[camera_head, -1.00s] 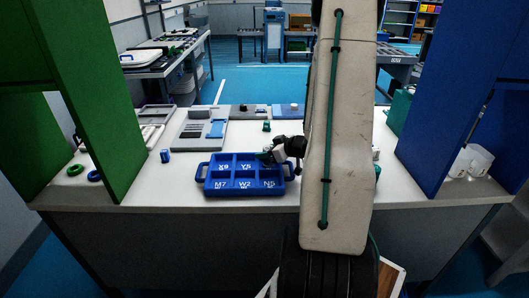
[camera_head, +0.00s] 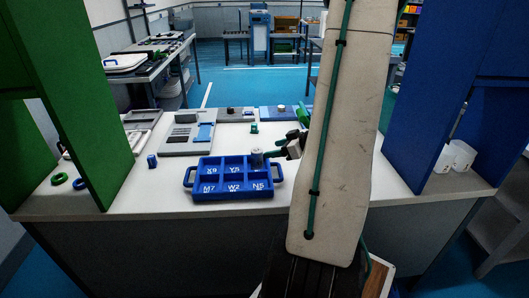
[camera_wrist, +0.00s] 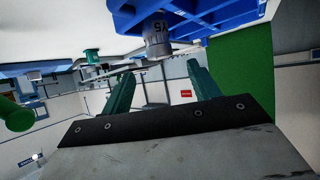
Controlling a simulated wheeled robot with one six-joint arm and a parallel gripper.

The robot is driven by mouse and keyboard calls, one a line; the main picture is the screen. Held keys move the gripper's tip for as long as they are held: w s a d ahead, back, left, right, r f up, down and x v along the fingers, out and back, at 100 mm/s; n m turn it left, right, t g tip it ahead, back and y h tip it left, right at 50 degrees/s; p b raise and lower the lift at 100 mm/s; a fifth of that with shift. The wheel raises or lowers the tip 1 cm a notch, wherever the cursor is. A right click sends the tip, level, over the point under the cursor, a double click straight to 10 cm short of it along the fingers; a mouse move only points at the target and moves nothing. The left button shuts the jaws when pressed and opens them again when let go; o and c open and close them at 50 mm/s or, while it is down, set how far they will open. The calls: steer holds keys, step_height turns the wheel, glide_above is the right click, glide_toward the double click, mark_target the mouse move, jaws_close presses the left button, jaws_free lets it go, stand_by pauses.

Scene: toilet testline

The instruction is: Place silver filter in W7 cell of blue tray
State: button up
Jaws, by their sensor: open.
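The blue tray (camera_head: 208,197) lies on the white table, with labels reading X9, Y5, M7, W2 and N5. The silver filter (camera_head: 257,157) stands upright at the tray's back right cell, whose label is hidden. I read no W7 label.
A grey fixture panel (camera_head: 187,140) and a small green part (camera_head: 254,128) lie behind the tray. A small blue part (camera_head: 152,161) is to its left. A green wall (camera_head: 75,120) and a blue wall (camera_head: 430,120) flank the table.

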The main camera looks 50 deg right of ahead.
steer(key=shift+s+r, duration=0.25)
steer(key=shift+s, duration=0.2)
steer(key=shift+d+r, duration=0.1)
steer(key=shift+r, duration=0.05)
steer(key=w+a+r+g+h, duration=0.2)
steer(key=w+r+g+h, duration=0.1)
steer(key=w+r+h, duration=0.5)
steer(key=a+r+m+g, duration=0.2)
steer(key=a+r, duration=0.3)
steer(key=r, duration=0.1)
steer(key=s+a+r+g+y, duration=0.1)
steer(key=s+a+g+y, duration=0.1)
steer(key=s+a, duration=0.4)
steer(key=s+a+r+g+y, duration=0.1)
steer(key=s+a, duration=0.5)
steer(key=a, duration=0.7)
steer(key=s+a+r+g+y, duration=0.1)
steer(key=s+a+g+y, duration=0.2)
steer(key=s+a, duration=0.4)
steer(key=a, duration=0.3)
steer(key=shift+a+n+y, duration=0.25)
steer(key=shift+n+y, duration=0.05)
